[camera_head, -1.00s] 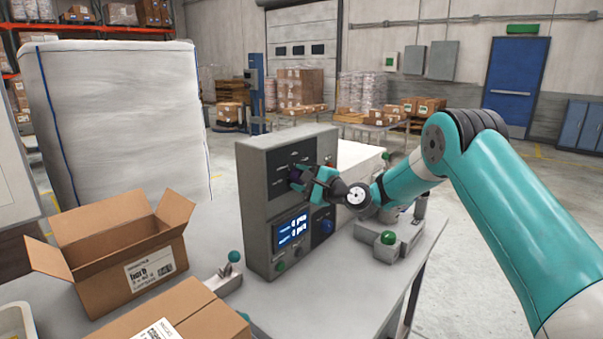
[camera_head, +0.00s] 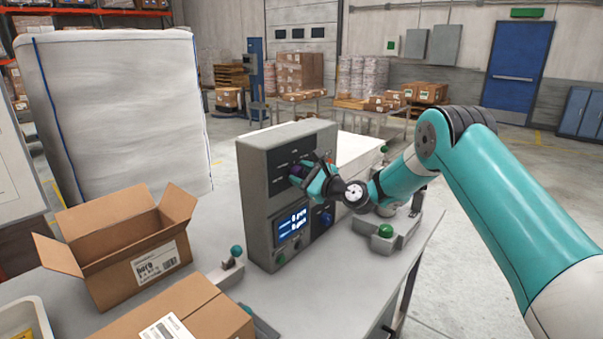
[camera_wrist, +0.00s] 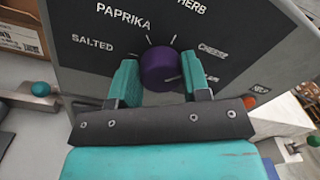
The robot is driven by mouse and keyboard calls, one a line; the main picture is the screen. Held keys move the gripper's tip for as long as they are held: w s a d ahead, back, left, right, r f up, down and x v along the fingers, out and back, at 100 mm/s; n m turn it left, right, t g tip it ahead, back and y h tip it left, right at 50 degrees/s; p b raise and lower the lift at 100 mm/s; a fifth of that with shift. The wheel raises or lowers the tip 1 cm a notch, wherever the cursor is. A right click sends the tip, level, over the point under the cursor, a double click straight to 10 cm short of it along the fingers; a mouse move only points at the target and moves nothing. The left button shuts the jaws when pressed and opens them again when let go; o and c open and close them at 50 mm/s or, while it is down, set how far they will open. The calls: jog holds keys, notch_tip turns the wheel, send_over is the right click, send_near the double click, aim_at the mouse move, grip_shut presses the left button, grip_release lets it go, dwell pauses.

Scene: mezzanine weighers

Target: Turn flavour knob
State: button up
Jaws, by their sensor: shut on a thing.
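The purple flavour knob (camera_wrist: 161,70) sits on the dark panel of the grey control box (camera_head: 255,205). In the wrist view, labels around the knob read SALTED, PAPRIKA, HERB and CHEESE, with another label partly hidden by a finger. My gripper (camera_wrist: 160,78) has its teal fingers on both sides of the knob and is shut on it. In the head view, my gripper (camera_head: 308,176) reaches the panel's upper part from the right and mostly hides the knob. Which label the knob points to cannot be told. A lit blue display (camera_head: 291,226) is lower on the box.
A blue knob (camera_head: 327,218) is below my gripper on the box. An open carton (camera_head: 120,275) and another carton (camera_head: 190,318) stand to the left. A teal ball-topped lever (camera_head: 236,251) is in front of the box. A green button (camera_head: 385,231) is to the right.

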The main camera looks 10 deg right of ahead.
jog(key=shift+f, duration=0.1)
jog(key=o, duration=0.9)
jog(key=shift+s, duration=0.1)
jog(key=b+v, duration=0.7)
jog(key=v, duration=1)
jog(key=shift+s+d, duration=0.1)
